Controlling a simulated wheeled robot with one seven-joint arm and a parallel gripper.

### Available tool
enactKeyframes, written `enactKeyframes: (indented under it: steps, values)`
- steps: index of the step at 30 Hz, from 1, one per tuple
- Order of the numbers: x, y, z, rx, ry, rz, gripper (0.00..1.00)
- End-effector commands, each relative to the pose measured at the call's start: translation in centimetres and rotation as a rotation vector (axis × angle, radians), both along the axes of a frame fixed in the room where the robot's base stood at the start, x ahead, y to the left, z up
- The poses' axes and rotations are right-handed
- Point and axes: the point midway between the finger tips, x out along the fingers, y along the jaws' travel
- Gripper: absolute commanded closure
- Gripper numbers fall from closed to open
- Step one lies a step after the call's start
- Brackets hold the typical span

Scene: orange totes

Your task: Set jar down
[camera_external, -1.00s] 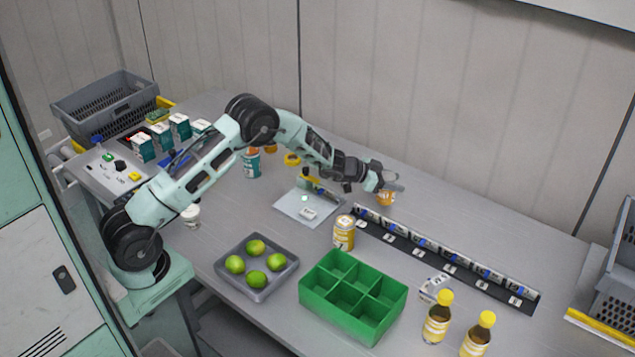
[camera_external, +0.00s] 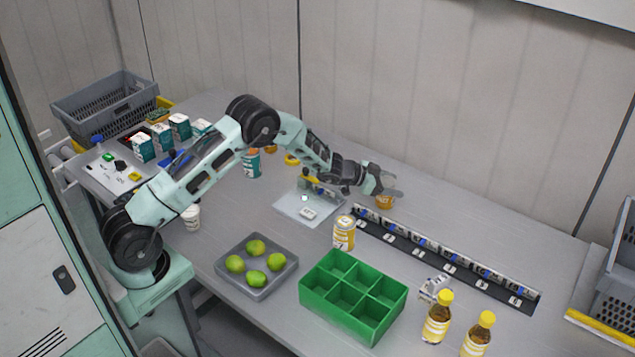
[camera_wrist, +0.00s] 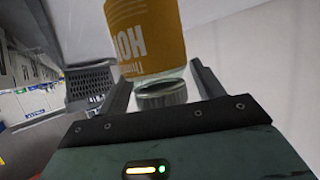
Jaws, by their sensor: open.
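The jar (camera_external: 384,203) has an orange label. In the external view it is at the back of the grey table, partly hidden by my gripper (camera_external: 387,191). In the wrist view the jar (camera_wrist: 146,42) shows upside down, with clear glass and a silver lid toward the palm. My gripper (camera_wrist: 158,76) is open, with one finger on each side of the jar. The jar looks upright at table level, but its base is hard to see.
A black strip (camera_external: 400,238) with a row of small items runs right of the jar. A yellow can (camera_external: 344,232), a green divided box (camera_external: 317,293) and a grey tray of limes (camera_external: 226,264) stand nearer. Two yellow-capped bottles (camera_external: 437,320) (camera_external: 478,336) are at the front right.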

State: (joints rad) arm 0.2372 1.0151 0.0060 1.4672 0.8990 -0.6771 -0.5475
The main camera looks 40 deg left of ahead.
Motion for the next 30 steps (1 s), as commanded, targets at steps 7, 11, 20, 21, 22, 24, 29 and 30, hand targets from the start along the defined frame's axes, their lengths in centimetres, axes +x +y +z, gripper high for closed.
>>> enactKeyframes:
  steps: [7,11,20,21,22,24,29,30]
  values:
    - [-1.5,1.6,3.2,-0.002,-0.005,0.001,0.33]
    - [-1.5,1.6,5.4,0.0,-0.004,0.001,0.33]
    - [-1.5,1.6,7.8,0.0,0.0,0.001,0.33]
    - [-1.5,1.6,7.8,0.0,0.0,0.001,0.33]
    - [-1.5,1.6,7.8,0.0,0.0,0.001,0.33]
    - [-1.5,1.6,7.8,0.0,0.0,0.001,0.33]
    - [-1.5,1.6,7.8,0.0,0.0,0.001,0.33]
    - [-1.5,1.6,7.8,0.0,0.0,0.001,0.33]
